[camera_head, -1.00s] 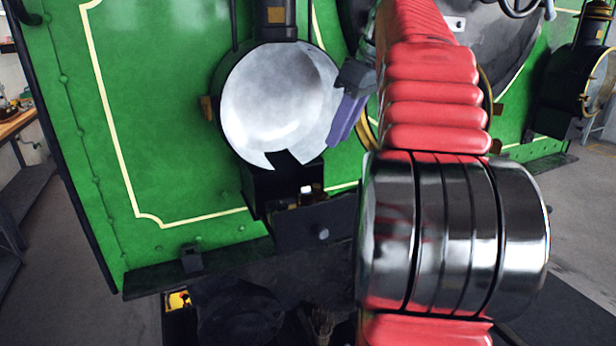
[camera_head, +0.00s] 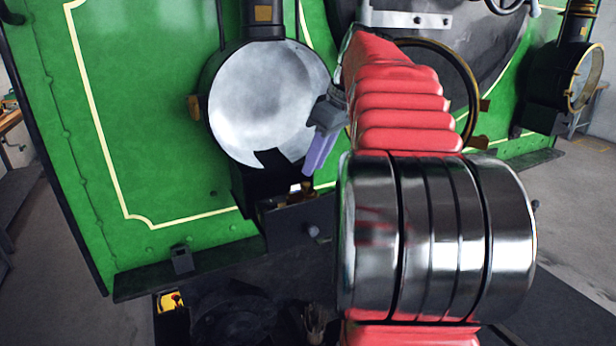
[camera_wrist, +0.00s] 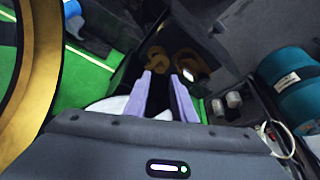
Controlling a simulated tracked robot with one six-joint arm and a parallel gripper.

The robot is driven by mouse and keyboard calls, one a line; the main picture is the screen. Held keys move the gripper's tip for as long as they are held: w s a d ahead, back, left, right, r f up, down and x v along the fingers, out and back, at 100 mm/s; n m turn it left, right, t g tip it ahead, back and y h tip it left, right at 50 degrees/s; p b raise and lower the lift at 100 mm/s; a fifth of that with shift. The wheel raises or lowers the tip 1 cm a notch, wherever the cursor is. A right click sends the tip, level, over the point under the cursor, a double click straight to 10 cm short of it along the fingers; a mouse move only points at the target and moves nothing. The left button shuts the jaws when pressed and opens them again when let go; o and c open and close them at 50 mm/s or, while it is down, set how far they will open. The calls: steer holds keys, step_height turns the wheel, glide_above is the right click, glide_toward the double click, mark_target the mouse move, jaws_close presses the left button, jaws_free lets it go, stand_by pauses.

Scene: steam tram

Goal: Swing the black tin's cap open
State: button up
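A small black tin (camera_head: 285,225) with brass fittings (camera_head: 303,190) on top sits below the round silver reflector (camera_head: 265,105) of a black lamp. In the wrist view, brass round pieces (camera_wrist: 157,60) show on a dark, glossy body beyond my fingers; I cannot tell which one is the cap, or whether it is open. My gripper (camera_head: 317,160) hangs at the reflector's lower right, above the brass fittings, with purple fingers. In the wrist view my gripper (camera_wrist: 163,85) is open, its fingers apart with nothing held between them. The fingers appear short of the brass pieces.
A brass ring (camera_head: 466,85) stands behind my arm; it also shows close at left in the wrist view (camera_wrist: 42,60). A green tram panel (camera_head: 150,120) surrounds the lamp. A teal canister (camera_wrist: 290,85) is at the wrist view's right. Another lamp (camera_head: 570,80) hangs far right.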

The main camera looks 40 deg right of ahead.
mark_target(306, 182)
steer(key=shift+x, duration=2.65)
jaws_close()
